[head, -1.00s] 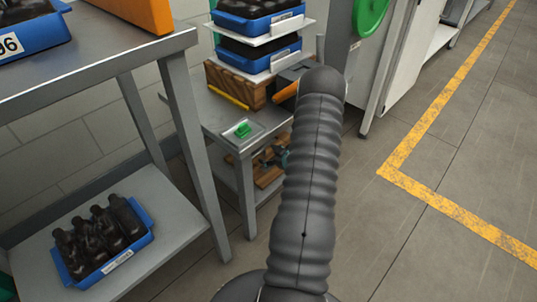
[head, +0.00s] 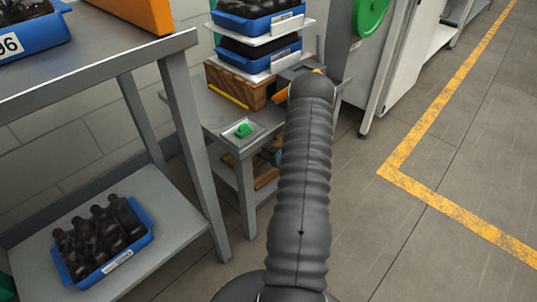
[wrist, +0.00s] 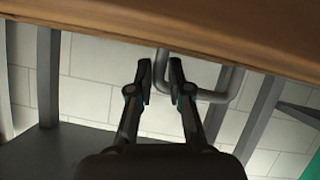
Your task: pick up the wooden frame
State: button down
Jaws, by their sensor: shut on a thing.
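The wooden frame (head: 266,179) shows in the head view low beside the small grey table's leg, mostly hidden behind my arm. In the wrist view a brown wooden piece, which I take to be the frame (wrist: 225,28), spans the top of the picture very close. The exact contact is hard to see. In the head view only a bit of my gripper (head: 273,157) shows beside my arm.
The small grey table (head: 213,107) carries a wooden block (head: 232,84), stacked blue bins (head: 258,58) and a green item (head: 243,130). A bench at left has a lower shelf (head: 172,215) with a blue bin of dark bottles (head: 140,243). The floor at right is clear.

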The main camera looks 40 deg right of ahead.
jog(key=shift+r, duration=0.2)
notch_tip(320, 180, up, 4)
jog(key=shift+f, duration=0.15)
jog(key=s, duration=1.8)
jog(key=shift+f, duration=0.2)
